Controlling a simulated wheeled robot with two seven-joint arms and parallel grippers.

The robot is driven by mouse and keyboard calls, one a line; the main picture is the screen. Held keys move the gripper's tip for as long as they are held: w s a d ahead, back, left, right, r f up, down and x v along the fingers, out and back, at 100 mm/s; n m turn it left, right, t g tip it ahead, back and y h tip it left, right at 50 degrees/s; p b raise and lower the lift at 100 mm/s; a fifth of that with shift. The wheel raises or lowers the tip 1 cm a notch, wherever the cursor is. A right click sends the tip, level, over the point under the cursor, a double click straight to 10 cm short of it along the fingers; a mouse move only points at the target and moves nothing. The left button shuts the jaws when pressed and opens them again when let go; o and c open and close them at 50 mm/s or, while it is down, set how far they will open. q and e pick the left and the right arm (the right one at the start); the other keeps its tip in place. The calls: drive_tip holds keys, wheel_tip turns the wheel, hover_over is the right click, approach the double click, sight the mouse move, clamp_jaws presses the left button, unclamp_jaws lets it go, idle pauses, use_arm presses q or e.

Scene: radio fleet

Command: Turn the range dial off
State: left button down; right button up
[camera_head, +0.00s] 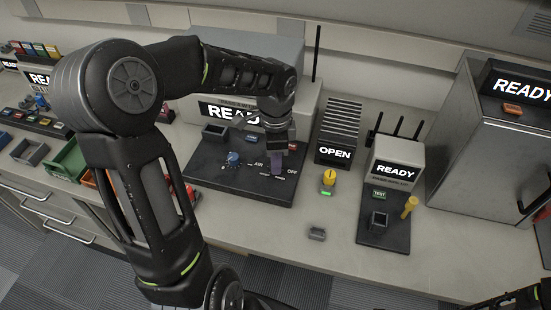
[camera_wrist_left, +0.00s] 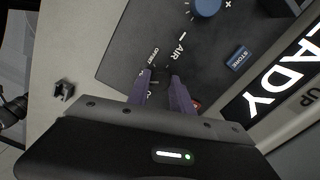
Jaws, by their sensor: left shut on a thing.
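My left gripper (camera_head: 277,164) reaches down from above onto the dark console panel (camera_head: 222,181), beside the printed words AIR and OFF. In the left wrist view its two purple fingers (camera_wrist_left: 160,88) stand close together over the printed scale, with a small gap between their tips. They are shut on the range dial, which the fingers and the gripper body mostly hide. I cannot tell which mark the dial points to. A separate blue knob (camera_head: 233,159) with minus and plus marks is on the same panel; it also shows in the left wrist view (camera_wrist_left: 207,6).
To the right are a yellow knob (camera_head: 328,178) below an OPEN unit and a small READY unit (camera_head: 396,171) with antennas. A small grey holder (camera_head: 317,234) sits on the front bench.

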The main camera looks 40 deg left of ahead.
use_arm(q)
drive_tip(key=n+b, duration=0.1)
drive_tip(key=n, duration=0.4)
drive_tip(key=shift+b, duration=0.35)
drive_tip(key=n+b, duration=0.1)
drive_tip(key=n, duration=0.5)
drive_tip(key=shift+n, duration=0.4)
drive_tip(key=c, duration=1.1)
unclamp_jaws()
drive_tip(key=shift+r, duration=0.15)
wheel_tip(320, 180, up, 8)
drive_tip(key=shift+f, duration=0.25)
